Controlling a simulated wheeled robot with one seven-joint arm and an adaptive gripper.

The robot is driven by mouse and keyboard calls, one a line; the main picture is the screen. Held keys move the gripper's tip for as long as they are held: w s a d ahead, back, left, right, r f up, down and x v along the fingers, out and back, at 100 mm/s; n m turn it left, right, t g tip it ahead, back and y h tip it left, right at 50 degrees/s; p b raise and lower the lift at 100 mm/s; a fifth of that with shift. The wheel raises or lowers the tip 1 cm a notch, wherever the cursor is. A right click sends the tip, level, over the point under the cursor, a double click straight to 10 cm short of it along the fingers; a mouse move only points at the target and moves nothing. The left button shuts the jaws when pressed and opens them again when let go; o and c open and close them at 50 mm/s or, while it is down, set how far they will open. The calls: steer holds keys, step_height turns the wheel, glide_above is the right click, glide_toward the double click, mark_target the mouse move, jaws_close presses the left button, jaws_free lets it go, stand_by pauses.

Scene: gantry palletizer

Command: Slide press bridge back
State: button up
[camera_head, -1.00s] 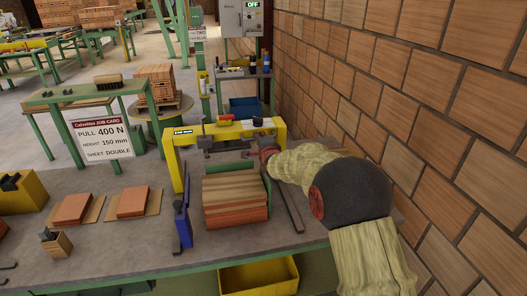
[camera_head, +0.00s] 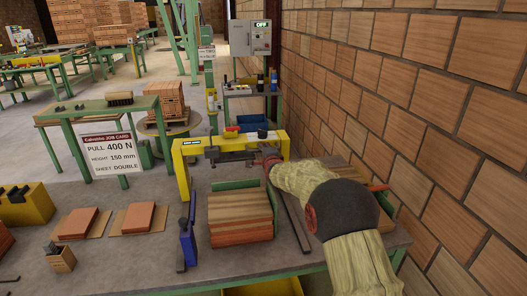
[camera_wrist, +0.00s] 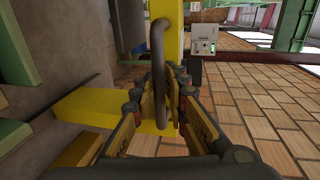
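The yellow press bridge (camera_head: 215,147) spans the workbench just behind a stack of wooden boards and reddish slabs (camera_head: 240,215). It has a dark bar and fittings along its beam. My gripper (camera_head: 268,163) is at the bridge's right end, partly hidden by my arm's covered wrist in the head view. In the wrist view, a dark curved handle (camera_wrist: 157,45) stands off the yellow bridge (camera_wrist: 95,107). My gripper (camera_wrist: 168,95) has its fingers close on either side of this handle and appears shut on it.
A blue clamp-like tool (camera_head: 187,238) stands left of the stack. A dark rail (camera_head: 297,222) lies right of it. A brick wall (camera_head: 440,120) rises close on the right. Red slabs (camera_head: 138,217) and a job card (camera_head: 110,153) are to the left.

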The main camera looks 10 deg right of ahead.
steer(key=shift+o, duration=1.2)
steer(key=shift+s, duration=0.1)
steer(key=v, duration=1.1)
steer(key=shift+s, duration=0.4)
steer(key=shift+r, duration=0.1)
steer(key=s+r+n+g, duration=0.2)
steer(key=s+r+n, duration=0.3)
steer(key=s, duration=0.6)
steer(key=s+f+n+g, duration=0.2)
steer(key=s+n, duration=0.2)
steer(key=s, duration=1)
steer(key=s+f+n+g, duration=0.2)
steer(key=s+n+g, duration=0.1)
steer(key=s, duration=1.1)
steer(key=s+f+n+g, duration=0.2)
steer(key=s+n, duration=0.4)
steer(key=s, duration=0.8)
steer(key=shift+s+d+g, duration=0.15)
steer(key=shift+s+g, duration=0.1)
steer(key=shift+g, duration=0.25)
steer(key=shift+f, duration=0.1)
